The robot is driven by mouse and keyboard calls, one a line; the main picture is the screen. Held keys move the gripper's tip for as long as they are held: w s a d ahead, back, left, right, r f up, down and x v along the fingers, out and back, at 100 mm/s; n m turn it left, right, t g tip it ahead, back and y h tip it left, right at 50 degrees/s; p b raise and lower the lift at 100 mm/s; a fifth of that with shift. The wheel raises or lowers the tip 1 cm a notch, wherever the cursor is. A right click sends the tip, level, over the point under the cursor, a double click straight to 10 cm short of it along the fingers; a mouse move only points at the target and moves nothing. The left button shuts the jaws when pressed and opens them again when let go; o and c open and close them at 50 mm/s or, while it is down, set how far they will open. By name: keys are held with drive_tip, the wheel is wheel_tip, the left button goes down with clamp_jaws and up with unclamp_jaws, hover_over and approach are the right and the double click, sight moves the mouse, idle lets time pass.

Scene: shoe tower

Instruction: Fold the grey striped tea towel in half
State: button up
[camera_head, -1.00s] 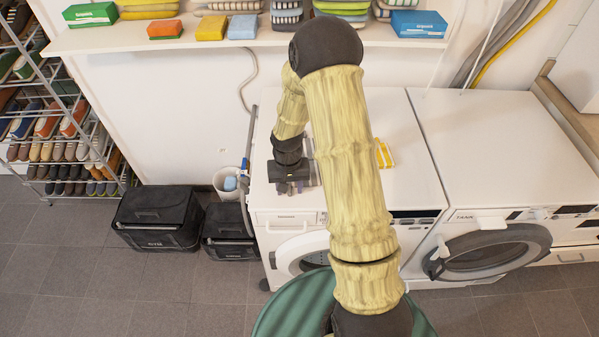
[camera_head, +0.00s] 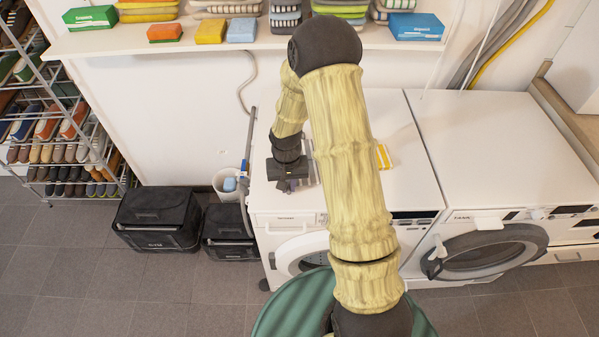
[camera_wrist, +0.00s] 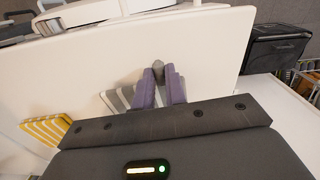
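The grey striped tea towel (camera_wrist: 116,101) lies on the white top of the left washing machine, and my gripper hides part of it. In the head view only a small piece shows between my gripper and my arm. My gripper (camera_wrist: 164,76), with purple fingers, points down at the towel. Its fingers are close together with a bunched grey piece of cloth between and just beyond their tips. It appears shut on the towel. In the head view my gripper (camera_head: 289,187) is at the left part of the machine top.
A yellow striped towel (camera_head: 384,157) lies to the right on the same machine top, beyond my arm. A white bucket (camera_head: 228,183) and black crates (camera_head: 157,217) stand left of the machine. A shelf (camera_head: 240,38) with folded towels and boxes runs along the wall above.

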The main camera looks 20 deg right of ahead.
drive_tip(key=shift+w+r, duration=0.1)
drive_tip(key=shift+r, duration=0.15)
drive_tip(key=shift+w+d+r+p, duration=0.1)
drive_tip(key=shift+w+r+p, duration=0.05)
drive_tip(key=shift+r+p, duration=0.35)
drive_tip(key=shift+w+r+p, duration=0.15)
drive_tip(key=shift+r+p, duration=0.25)
drive_tip(key=shift+r, duration=0.1)
drive_tip(key=shift+w+r+p, duration=0.2)
drive_tip(key=shift+r+p, duration=0.6)
drive_tip(key=shift+r, duration=0.2)
drive_tip(key=shift+w+d+r+p, duration=0.1)
drive_tip(key=shift+w+r+p, duration=0.15)
drive_tip(key=shift+r+p, duration=0.65)
drive_tip(key=shift+r, duration=0.15)
drive_tip(key=shift+w+r+p, duration=0.25)
drive_tip(key=shift+r+p, duration=0.45)
drive_tip(key=shift+r, duration=0.25)
